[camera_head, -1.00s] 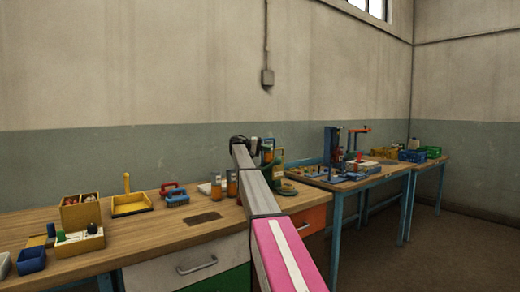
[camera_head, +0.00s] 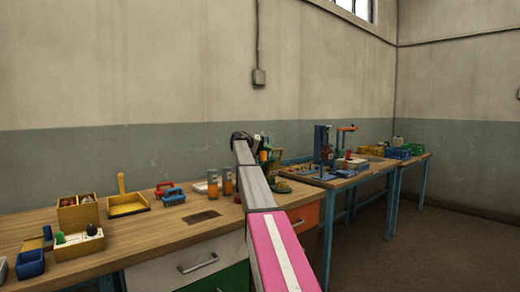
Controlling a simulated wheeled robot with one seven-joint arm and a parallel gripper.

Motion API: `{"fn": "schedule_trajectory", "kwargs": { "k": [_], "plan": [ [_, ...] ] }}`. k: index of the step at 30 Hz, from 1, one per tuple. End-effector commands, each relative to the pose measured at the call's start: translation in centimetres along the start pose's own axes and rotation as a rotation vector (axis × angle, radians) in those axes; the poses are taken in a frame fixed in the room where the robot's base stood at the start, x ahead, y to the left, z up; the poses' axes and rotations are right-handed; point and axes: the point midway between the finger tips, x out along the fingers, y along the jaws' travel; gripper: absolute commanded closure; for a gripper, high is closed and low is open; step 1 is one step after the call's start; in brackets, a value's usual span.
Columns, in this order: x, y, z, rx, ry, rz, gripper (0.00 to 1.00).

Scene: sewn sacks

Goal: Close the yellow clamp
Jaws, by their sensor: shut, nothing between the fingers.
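My arm reaches forward over the benches, and its dark far end (camera_head: 241,137) is where my gripper sits. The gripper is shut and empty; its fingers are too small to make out. I cannot pick out a yellow clamp for sure. A yellow tray-like thing with an upright handle (camera_head: 128,206) stands on the near wooden bench, left of my arm. The far blue-legged bench holds a blue upright stand (camera_head: 322,143) and several small tools, too small to tell apart. My arm hides part of the near bench's right end.
The near bench (camera_head: 205,236) also holds a wooden box (camera_head: 78,214), a blue bin (camera_head: 30,263), red and blue brushes (camera_head: 171,197) and orange jars (camera_head: 227,181). Blue and green crates (camera_head: 415,149) stand far right. The floor (camera_head: 440,240) at right is clear.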

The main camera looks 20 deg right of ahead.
Motion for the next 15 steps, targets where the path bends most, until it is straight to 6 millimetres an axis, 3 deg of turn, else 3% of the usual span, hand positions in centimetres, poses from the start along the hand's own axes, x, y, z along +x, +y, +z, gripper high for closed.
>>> {"fn": "schedule_trajectory", "kwargs": {
  "k": [6,15],
  "plan": [
    [1.4,0.9,2.1,0.109,0.0,-0.073,1.0],
    [2.2,1.0,3.3,0.187,0.0,-0.127,1.0]
  ]
}}
